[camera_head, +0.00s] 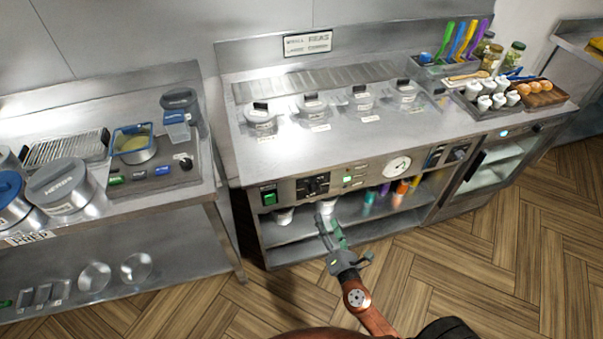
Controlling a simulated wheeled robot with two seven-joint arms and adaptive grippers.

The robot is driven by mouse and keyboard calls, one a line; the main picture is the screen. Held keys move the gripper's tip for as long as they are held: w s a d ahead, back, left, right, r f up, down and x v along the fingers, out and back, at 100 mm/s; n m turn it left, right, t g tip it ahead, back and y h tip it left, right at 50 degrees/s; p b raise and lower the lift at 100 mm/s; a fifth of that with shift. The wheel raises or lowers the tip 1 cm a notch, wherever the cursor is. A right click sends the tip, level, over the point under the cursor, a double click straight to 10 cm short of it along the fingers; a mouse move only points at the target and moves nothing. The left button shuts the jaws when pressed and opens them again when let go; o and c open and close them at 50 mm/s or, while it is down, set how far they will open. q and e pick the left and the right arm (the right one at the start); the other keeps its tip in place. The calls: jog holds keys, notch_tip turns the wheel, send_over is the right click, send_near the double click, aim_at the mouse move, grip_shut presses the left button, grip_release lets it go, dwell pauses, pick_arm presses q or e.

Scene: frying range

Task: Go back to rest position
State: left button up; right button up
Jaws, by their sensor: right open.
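My right gripper (333,236) is at the lower middle of the head view, on an arm that comes in from the bottom right. It is open, with its fingers pointing toward the open shelf under the frying range (320,105). Nothing shows between the fingers. A small pale cup (326,207) on the shelf appears just beyond the fingertips; I cannot tell how far apart they are. My left gripper does not show.
The range front has a control panel (350,178) with a dial above the open shelf (290,232). A steel prep table (110,240) with a lidded pot (62,187) stands at left. A glass-door cabinet (495,165) is at right. The wooden floor (480,250) in front is clear.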

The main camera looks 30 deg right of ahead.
jog(key=s+d+f+m+g+y+p, duration=0.1)
jog(key=s+f+m+g, duration=0.25)
jog(key=f, duration=0.85)
jog(key=s+d+f+m+g+p, duration=0.1)
jog(key=s+f+m+g, duration=0.3)
jog(key=f, duration=0.8)
jog(key=s+d+f+m+g+y+p, duration=0.1)
jog(key=s+d+f+m+g, duration=0.15)
jog(key=s+f, duration=0.65)
pick_arm(q)
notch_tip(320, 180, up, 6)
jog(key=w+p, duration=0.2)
jog(key=p, duration=0.1)
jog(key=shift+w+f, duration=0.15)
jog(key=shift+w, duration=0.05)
pick_arm(e)
jog(key=s+a+f+m+g, duration=0.1)
jog(key=s+f+m+g, duration=0.1)
jog(key=s+f+m, duration=0.2)
jog(key=s+a+f+m+g+y, duration=0.1)
jog(key=s+f+m, duration=0.3)
jog(key=s+f, duration=0.6)
jog(key=s+a+f+m+g+y, duration=0.1)
jog(key=s+a+f+m+g, duration=0.2)
jog(key=s, duration=1.5)
notch_tip(320, 180, down, 5)
jog(key=shift+s+a+m+g, duration=0.2)
jog(key=shift+s+m+g, duration=0.2)
jog(key=shift+m, duration=0.6)
jog(key=shift+w, duration=0.1)
